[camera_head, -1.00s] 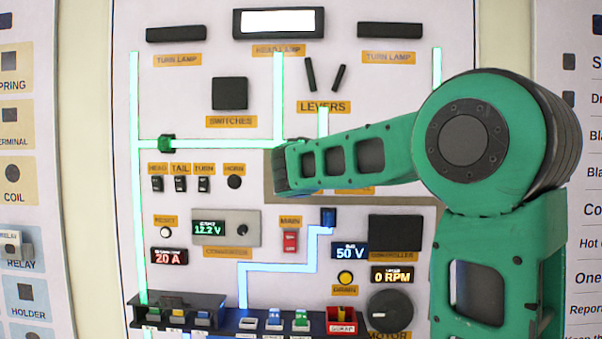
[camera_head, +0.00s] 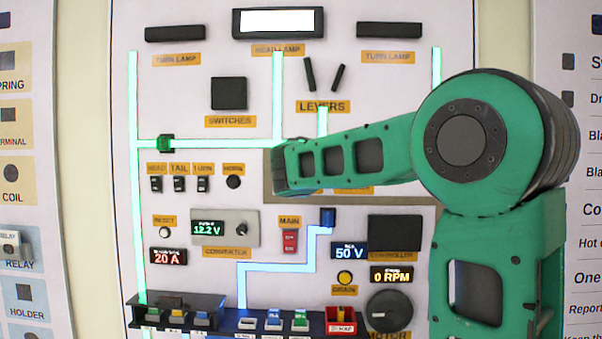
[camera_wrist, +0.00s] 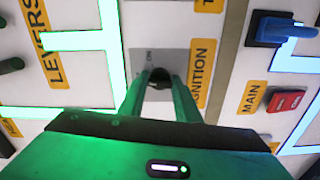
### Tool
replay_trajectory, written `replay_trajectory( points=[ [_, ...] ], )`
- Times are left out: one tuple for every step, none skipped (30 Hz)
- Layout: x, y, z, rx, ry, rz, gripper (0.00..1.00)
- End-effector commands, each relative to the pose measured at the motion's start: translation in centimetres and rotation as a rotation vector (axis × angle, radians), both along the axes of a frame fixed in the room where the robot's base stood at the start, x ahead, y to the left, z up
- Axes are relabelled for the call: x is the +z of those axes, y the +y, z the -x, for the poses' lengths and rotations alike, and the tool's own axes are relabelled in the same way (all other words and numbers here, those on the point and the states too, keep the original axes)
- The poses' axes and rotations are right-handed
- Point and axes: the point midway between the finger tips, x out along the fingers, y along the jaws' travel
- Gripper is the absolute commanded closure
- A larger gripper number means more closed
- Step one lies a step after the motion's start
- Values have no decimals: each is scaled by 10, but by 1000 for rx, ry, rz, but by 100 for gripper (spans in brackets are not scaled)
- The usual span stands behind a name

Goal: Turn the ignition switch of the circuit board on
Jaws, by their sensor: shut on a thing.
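The ignition switch (camera_wrist: 160,75) is a small dark knob on a grey plate (camera_wrist: 172,55) of the upright board, seen in the wrist view. A small ON mark is beside it, and the yellow IGNITION label (camera_wrist: 201,72) is to its right. My gripper (camera_wrist: 159,84) has one green finger on each side of the knob and is shut on it. The fingers hide part of the knob, so I cannot tell its exact turn angle. In the head view my green arm covers the switch and the fingertips.
A red MAIN switch (camera_wrist: 285,101) and a blue connector (camera_wrist: 280,30) are to the right in the wrist view. In the head view the headlamp (camera_head: 279,22) is lit white, green and blue traces glow, and the levers (camera_head: 324,75) stand above my arm.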

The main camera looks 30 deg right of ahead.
Motion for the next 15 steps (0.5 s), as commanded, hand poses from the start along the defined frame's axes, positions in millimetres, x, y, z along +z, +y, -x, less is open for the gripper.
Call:
replay_trajectory(
  points=[
    [-4, 0, 1, -2, -9, -29, 93],
    [-4, 0, 0, -2, -22, -49, 93],
    [-4, 0, 0, -1, -41, -76, 93],
    [-5, 0, 0, -1, -56, -99, 93],
    [-5, 0, 0, -1, -71, -121, 93],
    [-5, 0, 0, -1, -91, -152, 93],
    [-5, 0, 0, -2, -107, -176, 93],
    [-5, 0, 0, -2, -123, -201, 93],
    [-5, 0, 0, -1, -144, -232, 93],
    [-5, 1, 0, -1, -160, -255, 93],
    [-5, 1, 0, -1, -176, -280, 93],
    [-6, 0, 0, -2, -197, -311, 93],
    [-6, 0, 0, -2, -212, -334, 93],
    [-6, 0, 0, -3, -229, -359, 93],
    [-6, 0, 0, -3, -249, -389, 93]
  ],
)
